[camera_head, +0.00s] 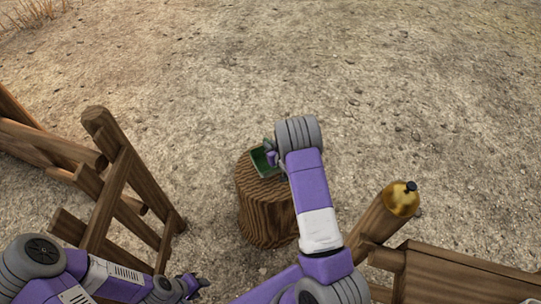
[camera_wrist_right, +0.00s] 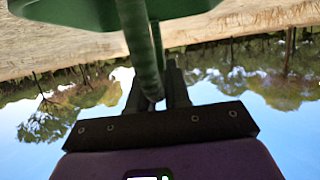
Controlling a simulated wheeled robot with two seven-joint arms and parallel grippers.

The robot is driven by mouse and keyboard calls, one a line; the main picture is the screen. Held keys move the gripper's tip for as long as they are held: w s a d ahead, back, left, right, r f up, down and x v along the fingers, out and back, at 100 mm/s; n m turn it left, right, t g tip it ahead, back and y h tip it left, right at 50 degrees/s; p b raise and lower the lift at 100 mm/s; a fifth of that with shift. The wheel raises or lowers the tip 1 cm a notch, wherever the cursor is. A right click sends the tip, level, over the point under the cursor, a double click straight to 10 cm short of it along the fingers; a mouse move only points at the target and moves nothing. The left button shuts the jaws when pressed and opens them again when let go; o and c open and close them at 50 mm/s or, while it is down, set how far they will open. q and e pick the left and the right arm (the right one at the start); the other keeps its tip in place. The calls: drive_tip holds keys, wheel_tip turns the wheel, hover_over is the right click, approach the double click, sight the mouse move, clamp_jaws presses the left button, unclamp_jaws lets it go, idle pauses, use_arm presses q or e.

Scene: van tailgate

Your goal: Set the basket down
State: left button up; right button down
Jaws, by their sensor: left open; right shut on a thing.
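The green basket (camera_head: 262,165) shows over the top of a round wooden stump (camera_head: 265,211) in the head view, partly hidden by my right arm. I cannot tell whether it touches the stump. In the right wrist view the basket (camera_wrist_right: 75,14) is at the top, with its green handle (camera_wrist_right: 139,45) running down between the dark fingers. My right gripper (camera_wrist_right: 160,88) is shut on this handle; in the head view it shows at the basket's right side (camera_head: 270,150). My left gripper (camera_head: 196,285) is open and empty, low in the picture, left of the stump.
A wooden frame of rails and posts (camera_head: 112,185) stands at the left. At the right are a wooden post with a gold, rounded object (camera_head: 401,199) on its end and a plank structure (camera_head: 455,276). Bare, stony ground beyond the stump is clear.

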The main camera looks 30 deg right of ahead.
wheel_tip(320, 180, down, 4)
drive_tip(key=shift+r+b, duration=0.1)
drive_tip(key=shift+b, duration=0.55)
drive_tip(key=shift+r, duration=0.1)
drive_tip(key=shift+f, duration=0.2)
drive_tip(key=c, duration=1.1)
unclamp_jaws()
